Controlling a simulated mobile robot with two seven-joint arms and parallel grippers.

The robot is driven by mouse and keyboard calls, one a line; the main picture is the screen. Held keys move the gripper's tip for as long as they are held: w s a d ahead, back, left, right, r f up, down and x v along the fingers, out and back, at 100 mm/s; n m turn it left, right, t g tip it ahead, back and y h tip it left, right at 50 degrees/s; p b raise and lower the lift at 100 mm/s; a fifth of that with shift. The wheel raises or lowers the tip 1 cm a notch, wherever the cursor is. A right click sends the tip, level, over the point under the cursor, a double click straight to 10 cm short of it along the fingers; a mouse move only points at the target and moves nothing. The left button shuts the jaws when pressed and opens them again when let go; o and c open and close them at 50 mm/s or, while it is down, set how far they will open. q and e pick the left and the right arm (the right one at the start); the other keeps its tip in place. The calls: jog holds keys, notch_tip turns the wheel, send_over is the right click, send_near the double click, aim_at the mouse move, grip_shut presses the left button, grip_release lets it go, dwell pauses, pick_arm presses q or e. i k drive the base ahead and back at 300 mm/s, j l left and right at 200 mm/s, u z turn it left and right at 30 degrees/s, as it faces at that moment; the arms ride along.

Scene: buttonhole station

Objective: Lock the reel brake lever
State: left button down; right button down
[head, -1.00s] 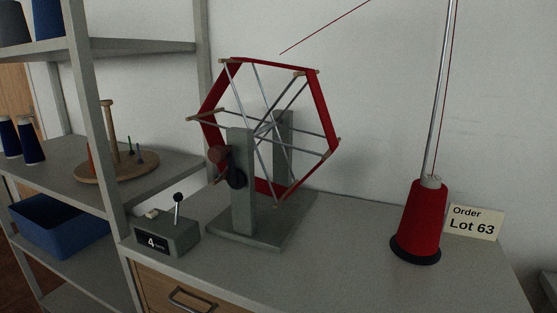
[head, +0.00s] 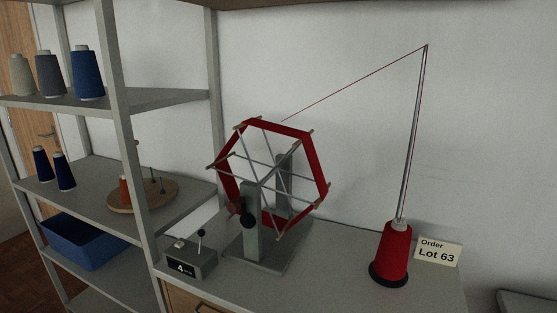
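The skein reel (head: 268,180) stands on the grey bench, a six-sided frame with red yarn wound around its rim, on a grey two-post stand (head: 253,228). Left of the stand is a small grey box (head: 196,262) labelled 4, with a short upright lever (head: 201,240) ending in a black ball and a small pale button on top. I cannot tell for certain which part is the brake lever. Neither gripper is in view.
A red yarn cone (head: 393,252) stands right of the reel by a tall metal rod (head: 410,140) with thread running to the reel. An order card (head: 438,251) reads Lot 63. Left, a grey shelf rack (head: 135,160) holds cones, a wooden spool stand (head: 146,196) and a blue bin (head: 84,243).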

aim_at(201, 232)
jog(key=k+l+u, duration=0.1)
jog(key=u, duration=0.4)
jog(key=k+u, duration=0.2)
jog(key=u, duration=0.3)
jog(key=k+u, duration=0.15)
jog(key=u, duration=0.3)
